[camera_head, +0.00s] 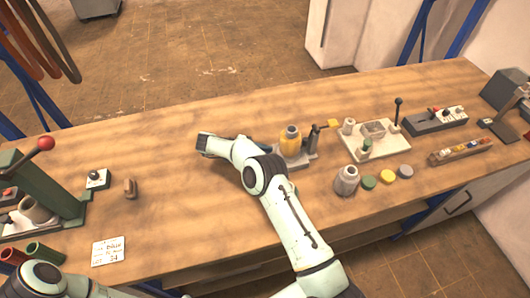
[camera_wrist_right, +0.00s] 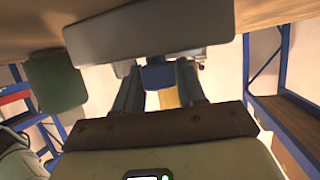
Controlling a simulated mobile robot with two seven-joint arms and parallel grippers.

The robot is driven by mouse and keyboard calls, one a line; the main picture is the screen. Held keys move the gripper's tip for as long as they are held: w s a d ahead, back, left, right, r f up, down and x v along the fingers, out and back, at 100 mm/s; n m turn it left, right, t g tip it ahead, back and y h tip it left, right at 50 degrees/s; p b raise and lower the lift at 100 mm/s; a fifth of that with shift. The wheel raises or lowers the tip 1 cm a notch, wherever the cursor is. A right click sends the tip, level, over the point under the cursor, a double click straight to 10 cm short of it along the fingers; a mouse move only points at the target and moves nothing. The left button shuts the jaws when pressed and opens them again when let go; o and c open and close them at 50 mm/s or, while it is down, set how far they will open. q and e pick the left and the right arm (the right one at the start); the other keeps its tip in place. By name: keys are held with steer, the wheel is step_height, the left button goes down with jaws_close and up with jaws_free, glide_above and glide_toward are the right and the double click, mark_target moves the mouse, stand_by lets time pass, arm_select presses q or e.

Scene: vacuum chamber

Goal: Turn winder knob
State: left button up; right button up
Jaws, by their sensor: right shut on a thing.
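The winder appears to be the device with a yellow spool (camera_head: 291,140) on a grey base, near the middle of the bench in the head view. It has a dark post (camera_head: 313,138) with a yellow tab on its right. My right arm reaches over the bench to the winder's left, and its fingers cannot be made out there. In the right wrist view my right gripper (camera_wrist_right: 158,80) is shut on a dark blue part, apparently the winder knob (camera_wrist_right: 157,73). Something yellow (camera_wrist_right: 168,98) shows between the fingers. My left arm shows at lower left; its gripper is out of view.
A green press (camera_head: 48,185) with a red-balled lever stands at the left. A small switch box (camera_head: 97,179), a brown piece (camera_head: 130,188) and a label card (camera_head: 109,251) lie nearby. Right of the winder are a grey jar (camera_head: 346,181), coloured discs and a lever fixture (camera_head: 375,140).

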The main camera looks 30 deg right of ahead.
steer(key=shift+m+g+y, duration=0.3)
steer(key=shift+m+g, duration=0.4)
steer(key=shift+g, duration=0.1)
steer(key=o, duration=1)
steer(key=shift+c, duration=0.2)
